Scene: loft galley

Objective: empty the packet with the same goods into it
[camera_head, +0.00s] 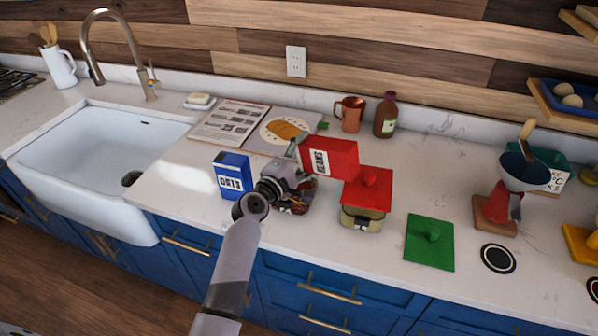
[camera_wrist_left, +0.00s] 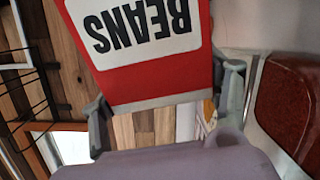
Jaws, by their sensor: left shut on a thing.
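My left gripper (camera_head: 290,160) is shut on a red packet labelled BEANS (camera_head: 335,157), held tipped on its side above the counter. The packet also fills the upper wrist view (camera_wrist_left: 150,60), its label upside down, between the two fingers (camera_wrist_left: 168,108). Under the gripper is a container with reddish-brown contents (camera_head: 297,208), largely hidden by my arm. A similar reddish-brown surface (camera_wrist_left: 295,105) shows at the right in the wrist view. Right of it stands a pale-filled jar (camera_head: 361,217) under a red square lid (camera_head: 367,191). A blue OATS packet (camera_head: 232,177) stands upright to the left. My right gripper is not in view.
A green knobbed lid (camera_head: 430,243) lies on the counter, beside a dark round disc (camera_head: 497,259). An open magazine (camera_head: 230,125), copper mug (camera_head: 349,114) and brown bottle (camera_head: 386,116) are behind. The sink (camera_head: 95,150) is left; a grinder-like device (camera_head: 500,205) is right.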

